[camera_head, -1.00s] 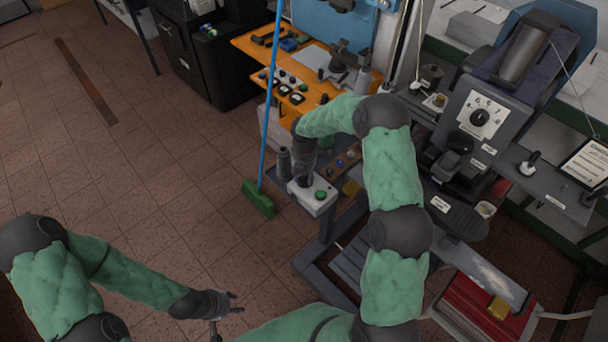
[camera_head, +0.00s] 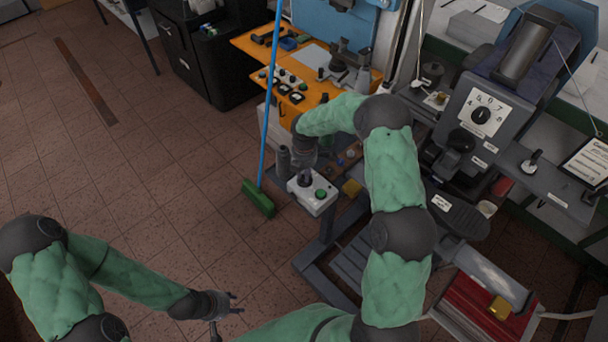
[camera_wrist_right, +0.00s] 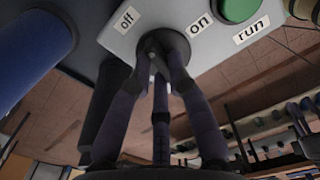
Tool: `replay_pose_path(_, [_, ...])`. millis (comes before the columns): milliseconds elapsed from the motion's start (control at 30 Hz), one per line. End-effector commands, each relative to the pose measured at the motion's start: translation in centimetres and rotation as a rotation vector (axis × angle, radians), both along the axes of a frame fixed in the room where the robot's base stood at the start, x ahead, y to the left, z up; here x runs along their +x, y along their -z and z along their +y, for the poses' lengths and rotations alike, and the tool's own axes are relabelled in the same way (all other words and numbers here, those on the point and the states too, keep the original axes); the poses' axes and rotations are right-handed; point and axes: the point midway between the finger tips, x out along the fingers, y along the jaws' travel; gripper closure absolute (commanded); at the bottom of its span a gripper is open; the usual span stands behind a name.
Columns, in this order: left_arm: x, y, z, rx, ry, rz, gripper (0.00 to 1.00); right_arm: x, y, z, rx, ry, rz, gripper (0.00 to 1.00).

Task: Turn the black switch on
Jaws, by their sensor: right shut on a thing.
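The black switch (camera_wrist_right: 150,42) sits on a white control box (camera_head: 322,203), between the "off" label (camera_wrist_right: 126,20) and the "on" label (camera_wrist_right: 199,25). My right gripper (camera_head: 304,174) reaches down to the box from above. In the right wrist view its fingers (camera_wrist_right: 163,66) converge and are shut on the switch, hiding much of it. Which label the switch points to cannot be told. My left gripper (camera_head: 228,306) is open and empty, low over the floor at the lower left, well away from the box.
A green button (camera_head: 320,194) sits beside the switch, near a "run" label (camera_wrist_right: 251,31). A green broom (camera_head: 258,198) with a blue handle stands left of the box. An orange bench (camera_head: 256,45) and a grey machine (camera_head: 482,110) stand behind.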

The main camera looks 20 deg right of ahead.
Motion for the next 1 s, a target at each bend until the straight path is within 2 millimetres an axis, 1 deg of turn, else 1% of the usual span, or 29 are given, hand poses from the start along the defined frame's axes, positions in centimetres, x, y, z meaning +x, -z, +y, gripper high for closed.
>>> replay_pose_path(200, [0.0,1.1,0.0,0.000,0.000,0.000,0.60,0.0,0.1,-0.1,-0.001,0.196,-0.001,1.00])
replay_pose_path(1000, [0.0,3.9,0.0,0.000,0.000,0.000,0.60,-0.1,0.1,-0.4,-0.001,0.956,-0.001,1.00])
